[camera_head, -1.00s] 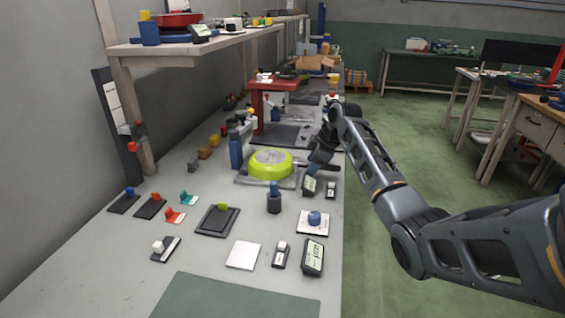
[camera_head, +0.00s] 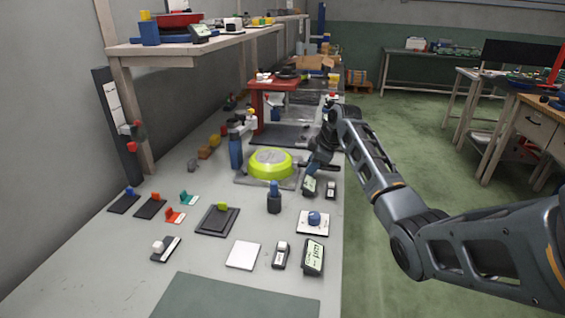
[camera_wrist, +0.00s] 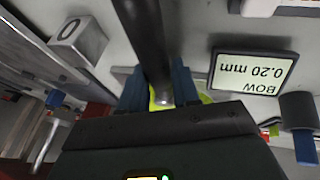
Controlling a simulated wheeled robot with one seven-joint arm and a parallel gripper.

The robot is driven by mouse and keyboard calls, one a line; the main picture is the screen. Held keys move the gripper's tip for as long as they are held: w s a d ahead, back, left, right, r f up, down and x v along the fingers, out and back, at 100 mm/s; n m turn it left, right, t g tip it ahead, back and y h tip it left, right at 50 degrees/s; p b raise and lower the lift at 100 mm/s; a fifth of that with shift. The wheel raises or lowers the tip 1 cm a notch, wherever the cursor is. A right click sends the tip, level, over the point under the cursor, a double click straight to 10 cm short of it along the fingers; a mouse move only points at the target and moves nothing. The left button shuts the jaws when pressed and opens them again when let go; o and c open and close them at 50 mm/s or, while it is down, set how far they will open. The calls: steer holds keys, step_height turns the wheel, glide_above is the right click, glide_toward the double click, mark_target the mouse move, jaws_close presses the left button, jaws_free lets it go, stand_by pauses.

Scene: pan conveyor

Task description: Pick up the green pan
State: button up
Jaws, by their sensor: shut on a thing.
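The green pan (camera_head: 270,164) lies upside down, its pale round base facing up, on a grey plate (camera_head: 245,180) on the bench. My gripper (camera_head: 313,166) is at the pan's right side in the head view. In the wrist view, the blue fingers of my gripper (camera_wrist: 160,88) are shut on the pan's dark handle (camera_wrist: 146,38), which runs between them. A sliver of the green pan (camera_wrist: 161,101) shows there; the rest is hidden behind the gripper body. No lift off the plate is visible.
A gauge (camera_head: 310,185) stands close to my gripper; its "0.20 mm" display (camera_wrist: 252,72) fills the wrist view's right. A blue bottle (camera_head: 236,151) is left of the pan and a red stand (camera_head: 273,85) behind. Small tools lie in front. The air above the pan looks clear.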

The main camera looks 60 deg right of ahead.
jaws_close()
steer(key=shift+r, duration=0.15)
